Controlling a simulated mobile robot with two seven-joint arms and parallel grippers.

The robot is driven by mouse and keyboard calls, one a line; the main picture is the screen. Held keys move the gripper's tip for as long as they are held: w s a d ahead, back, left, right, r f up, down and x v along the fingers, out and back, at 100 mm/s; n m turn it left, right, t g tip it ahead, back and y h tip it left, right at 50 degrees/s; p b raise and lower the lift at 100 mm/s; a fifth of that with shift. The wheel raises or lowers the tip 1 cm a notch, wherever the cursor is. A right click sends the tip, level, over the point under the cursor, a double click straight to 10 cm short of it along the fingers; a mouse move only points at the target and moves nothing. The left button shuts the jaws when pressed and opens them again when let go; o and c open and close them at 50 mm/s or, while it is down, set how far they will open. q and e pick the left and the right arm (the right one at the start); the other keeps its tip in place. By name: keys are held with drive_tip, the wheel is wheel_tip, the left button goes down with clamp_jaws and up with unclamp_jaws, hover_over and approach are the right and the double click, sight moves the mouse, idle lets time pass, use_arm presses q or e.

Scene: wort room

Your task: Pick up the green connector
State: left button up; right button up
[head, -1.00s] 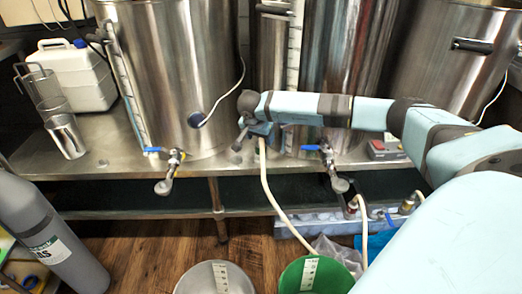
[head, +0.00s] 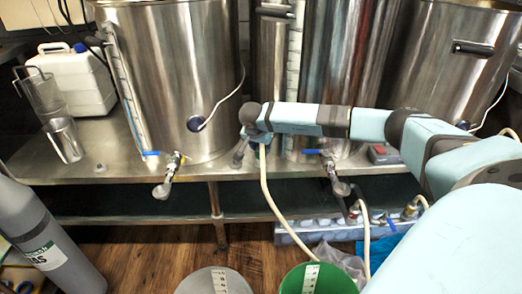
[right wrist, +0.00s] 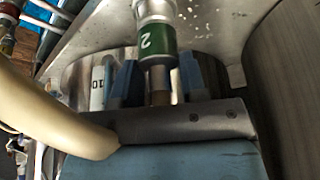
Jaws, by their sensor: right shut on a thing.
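The green connector (right wrist: 155,40) is a metal fitting with a green band marked "2", seen in the right wrist view. Its narrower brownish end sits between the blue fingers of my right gripper (right wrist: 157,86), which is shut on it. In the head view my right gripper (head: 241,154) is small, in front of the middle tanks at the steel bench edge. The connector cannot be made out clearly there. A beige hose (head: 267,195) hangs down beside the gripper; it also shows large in the right wrist view (right wrist: 60,112). My left gripper is out of view.
Steel tanks (head: 180,80) with taps (head: 172,172) stand on the steel bench (head: 80,172). A white canister (head: 75,80) and metal jugs (head: 65,140) are at the left. Below are a grey cylinder (head: 45,240), a pale bucket (head: 190,285) and a green bucket (head: 318,282) on the wooden floor.

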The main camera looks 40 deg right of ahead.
use_arm(q)
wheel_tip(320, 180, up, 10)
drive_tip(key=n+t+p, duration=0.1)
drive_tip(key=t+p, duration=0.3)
drive_tip(key=p, duration=0.2)
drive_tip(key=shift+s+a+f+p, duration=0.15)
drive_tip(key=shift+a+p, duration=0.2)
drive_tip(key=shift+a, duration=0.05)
use_arm(e)
wheel_tip(320, 180, up, 20)
use_arm(q)
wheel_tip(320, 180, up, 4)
drive_tip(key=p, duration=0.4)
use_arm(e)
wheel_tip(320, 180, up, 5)
drive_tip(key=shift+f, duration=0.2)
drive_tip(key=shift+a, duration=0.1)
